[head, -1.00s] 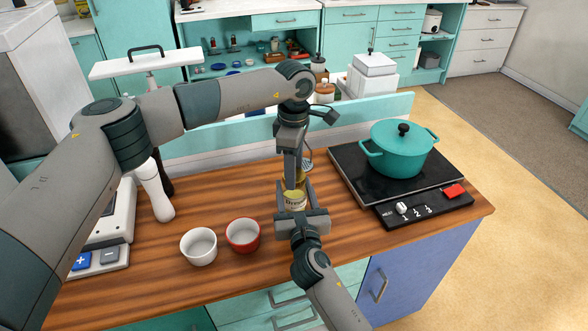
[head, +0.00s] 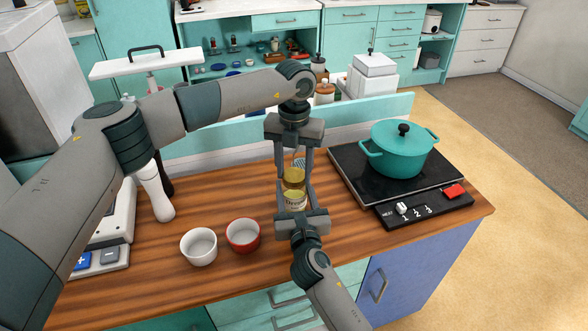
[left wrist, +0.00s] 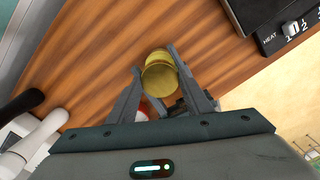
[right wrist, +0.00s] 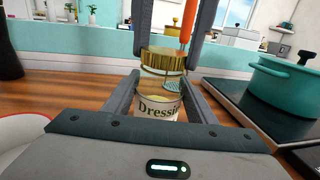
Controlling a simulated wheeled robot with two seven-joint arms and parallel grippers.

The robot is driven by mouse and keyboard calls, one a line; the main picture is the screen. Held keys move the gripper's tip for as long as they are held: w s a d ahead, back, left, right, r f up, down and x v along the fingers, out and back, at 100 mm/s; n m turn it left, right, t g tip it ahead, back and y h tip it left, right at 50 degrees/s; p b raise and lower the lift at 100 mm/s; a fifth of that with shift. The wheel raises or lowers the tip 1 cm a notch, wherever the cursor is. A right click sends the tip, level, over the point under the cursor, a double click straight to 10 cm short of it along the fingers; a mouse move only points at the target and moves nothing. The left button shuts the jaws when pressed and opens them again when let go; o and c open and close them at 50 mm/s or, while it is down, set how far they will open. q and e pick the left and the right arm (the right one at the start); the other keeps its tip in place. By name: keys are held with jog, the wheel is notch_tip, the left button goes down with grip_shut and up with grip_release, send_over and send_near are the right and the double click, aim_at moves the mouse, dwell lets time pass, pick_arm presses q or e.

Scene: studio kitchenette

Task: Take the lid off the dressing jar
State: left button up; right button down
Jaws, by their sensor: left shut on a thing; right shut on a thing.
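My left gripper (head: 293,172) points down from above, shut on the lid. My right gripper (head: 294,196) reaches in from the front, shut on the jar body. A clear band lies between lid and label; I cannot tell whether lid and jar are apart.
A white bowl (head: 199,247) and a red bowl (head: 243,236) stand left of the jar. A teal pot (head: 399,150) sits on the black hob (head: 346,168) to the right. A white pepper-mill shape (head: 155,190) stands at the left. A low teal ledge (head: 225,143) runs behind.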

aim_at(294, 174)
pick_arm(q)
jog(key=n, duration=0.7)
jog(key=shift+n, duration=0.3)
jog(key=n, duration=0.8)
jog(key=shift+r, duration=0.3)
jog(key=shift+r, duration=0.7)
jog(key=shift+r, duration=0.3)
jog(key=shift+r, duration=1.85)
